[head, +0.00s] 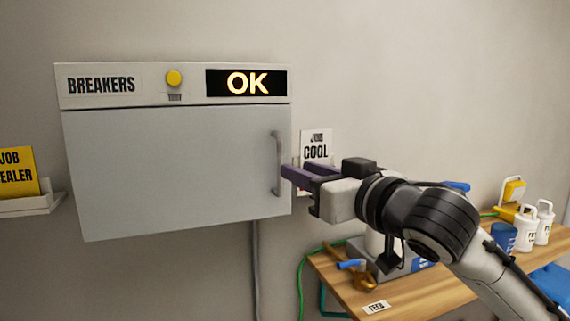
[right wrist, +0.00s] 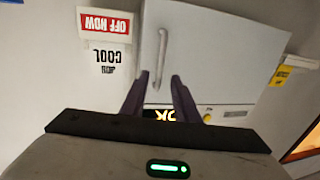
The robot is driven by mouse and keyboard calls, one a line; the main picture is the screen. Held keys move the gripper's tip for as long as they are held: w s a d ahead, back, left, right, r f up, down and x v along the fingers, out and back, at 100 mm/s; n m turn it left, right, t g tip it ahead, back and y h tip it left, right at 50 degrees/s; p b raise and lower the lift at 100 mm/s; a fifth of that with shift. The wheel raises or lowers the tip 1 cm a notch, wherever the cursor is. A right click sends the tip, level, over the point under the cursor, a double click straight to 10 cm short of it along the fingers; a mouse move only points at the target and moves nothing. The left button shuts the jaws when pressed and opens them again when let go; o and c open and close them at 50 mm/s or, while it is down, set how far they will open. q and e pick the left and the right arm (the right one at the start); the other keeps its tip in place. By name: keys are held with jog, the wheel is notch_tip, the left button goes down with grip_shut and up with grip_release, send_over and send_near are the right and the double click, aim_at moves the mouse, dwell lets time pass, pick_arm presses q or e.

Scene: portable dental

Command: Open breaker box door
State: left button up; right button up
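The breaker box (head: 175,150) is a grey wall cabinet labelled BREAKERS, with an OK display and a yellow round light on its top strip. Its door (head: 165,165) is closed. A vertical grey handle (head: 277,150) is on the door's right side. My right gripper (head: 288,172) has purple fingers and is just right of the handle in the head view. In the right wrist view, which is upside down, its fingers (right wrist: 159,85) are apart with nothing between them, and the handle (right wrist: 161,58) shows beyond their tips. My left gripper is not in view.
A COOL sign (head: 316,146) hangs right of the box, partly behind my right gripper. A wooden table (head: 435,290) with tools and white bottles (head: 525,230) stands lower right. A small shelf (head: 30,204) with a yellow sign is at left. Wall below the box holds a cable.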

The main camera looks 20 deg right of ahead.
aim_at(281, 162)
jog(key=x, duration=0.6)
jog(key=shift+w+a, duration=0.1)
jog(key=shift+w, duration=0.1)
jog(key=shift+c, duration=0.3)
grip_shut()
jog(key=shift+p, duration=0.3)
